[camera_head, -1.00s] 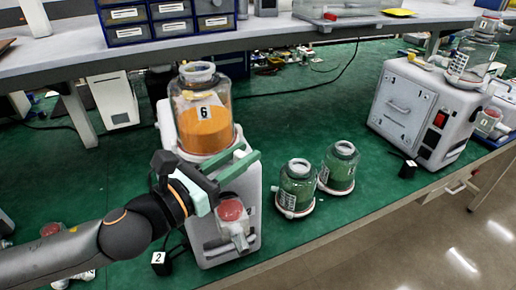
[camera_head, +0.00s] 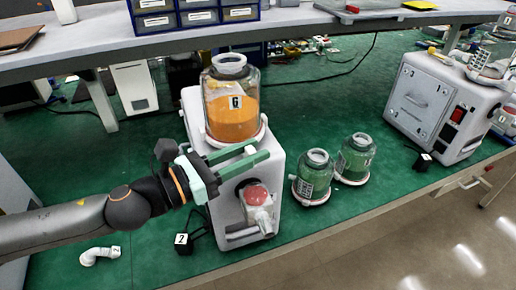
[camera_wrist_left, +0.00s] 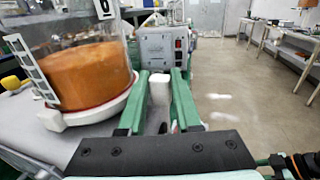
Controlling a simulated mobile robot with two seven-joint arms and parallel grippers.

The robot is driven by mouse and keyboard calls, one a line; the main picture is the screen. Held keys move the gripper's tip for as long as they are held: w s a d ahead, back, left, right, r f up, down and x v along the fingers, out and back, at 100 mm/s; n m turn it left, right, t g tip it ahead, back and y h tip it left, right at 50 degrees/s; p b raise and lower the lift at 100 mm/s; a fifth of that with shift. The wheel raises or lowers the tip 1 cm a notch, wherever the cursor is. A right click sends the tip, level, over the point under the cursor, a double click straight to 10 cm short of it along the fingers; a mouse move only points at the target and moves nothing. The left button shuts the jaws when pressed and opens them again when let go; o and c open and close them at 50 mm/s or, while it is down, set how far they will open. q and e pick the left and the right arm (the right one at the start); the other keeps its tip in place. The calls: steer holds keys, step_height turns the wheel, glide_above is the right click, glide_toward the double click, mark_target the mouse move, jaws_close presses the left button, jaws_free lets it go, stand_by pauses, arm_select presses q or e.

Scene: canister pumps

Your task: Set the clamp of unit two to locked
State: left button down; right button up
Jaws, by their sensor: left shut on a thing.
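Unit two is the white pump (camera_head: 268,160) with a glass jar of orange powder (camera_head: 233,118) marked 6 on top and a red-capped outlet (camera_head: 256,196) on its front. A block marked 2 (camera_head: 182,239) stands beside it. My left gripper (camera_head: 245,158) reaches in from the left, its two green fingers over the pump's top in front of the jar. In the left wrist view the fingers (camera_wrist_left: 159,100) are around a narrow white piece (camera_wrist_left: 160,88), apparently the clamp lever; its setting cannot be read. My right gripper is not in view.
Another white unit (camera_head: 440,103) stands farther right. A white elbow pipe (camera_head: 98,255) lies at the lower left. A shelf with blue drawers (camera_head: 195,12) runs behind. Green bench between is mostly clear.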

arm_select(q)
steer(key=shift+a+f, duration=0.1)
steer(key=shift+a, duration=0.05)
steer(key=c, duration=0.9)
jaws_free()
